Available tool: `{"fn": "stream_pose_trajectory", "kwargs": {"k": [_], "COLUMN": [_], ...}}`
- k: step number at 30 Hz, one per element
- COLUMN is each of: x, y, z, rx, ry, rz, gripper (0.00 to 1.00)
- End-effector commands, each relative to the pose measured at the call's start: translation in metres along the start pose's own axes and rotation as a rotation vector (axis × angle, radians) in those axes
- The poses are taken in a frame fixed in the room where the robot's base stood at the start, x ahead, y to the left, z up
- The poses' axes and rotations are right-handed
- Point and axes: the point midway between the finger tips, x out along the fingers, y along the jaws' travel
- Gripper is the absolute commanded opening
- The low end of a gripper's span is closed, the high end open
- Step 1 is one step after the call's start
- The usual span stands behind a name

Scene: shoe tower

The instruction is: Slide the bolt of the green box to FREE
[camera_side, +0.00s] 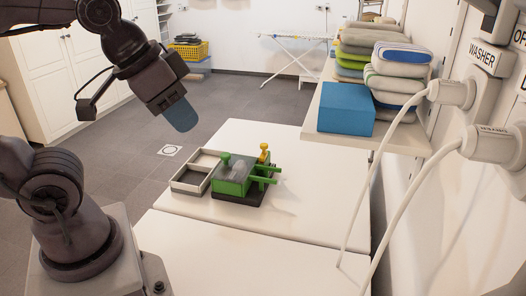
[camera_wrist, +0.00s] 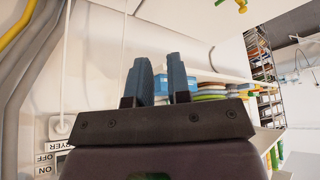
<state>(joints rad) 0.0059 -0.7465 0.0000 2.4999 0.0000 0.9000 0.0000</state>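The green box (camera_side: 231,182) sits on a dark base on the white table in the side view. A green knob (camera_side: 225,159) stands at its back left and a yellow knob (camera_side: 264,152) at its back right. Green bars (camera_side: 266,179) stick out from its right side; I cannot tell which part is the bolt, and no FREE mark is legible. My gripper (camera_side: 181,115) is in the air, up and left of the box, clear of it. In the wrist view my gripper (camera_wrist: 161,70) has its two blue fingers apart, with nothing between them.
A grey open tray (camera_side: 190,180) adjoins the box on the left. A shelf at right holds a blue box (camera_side: 345,108) and stacked towels (camera_side: 398,70). White cables (camera_side: 380,170) hang from wall plugs (camera_side: 490,142) at right. The front of the table (camera_side: 240,250) is clear.

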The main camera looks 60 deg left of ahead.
Motion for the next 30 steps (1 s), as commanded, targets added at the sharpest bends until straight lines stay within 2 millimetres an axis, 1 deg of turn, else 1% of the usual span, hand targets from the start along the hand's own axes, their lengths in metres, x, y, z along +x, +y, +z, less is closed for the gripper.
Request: {"fn": "stream_pose_trajectory", "kwargs": {"k": [1, 2, 5, 7, 11, 17, 22, 26, 30], "x": [0.004, 0.006, 0.021, 0.034, 0.062, 0.101, 0.13, 0.15, 0.173], "y": [0.001, 0.002, 0.005, 0.006, -0.002, -0.025, -0.05, -0.071, -0.093], "z": [0.001, 0.001, 0.005, 0.007, 0.015, 0.03, 0.039, 0.043, 0.041], "rx": [0.006, 0.009, 0.021, 0.038, 0.117, 0.306, 0.513, 0.698, 0.927], "ry": [-0.018, -0.032, -0.105, -0.174, -0.324, -0.557, -0.747, -0.883, -1.012], "rz": [0.003, 0.005, 0.014, 0.012, -0.037, -0.161, -0.287, -0.388, -0.501], "gripper": [0.06, 0.0, 0.0, 0.0, 0.0, 0.0, 0.0, 0.0, 0.0]}}
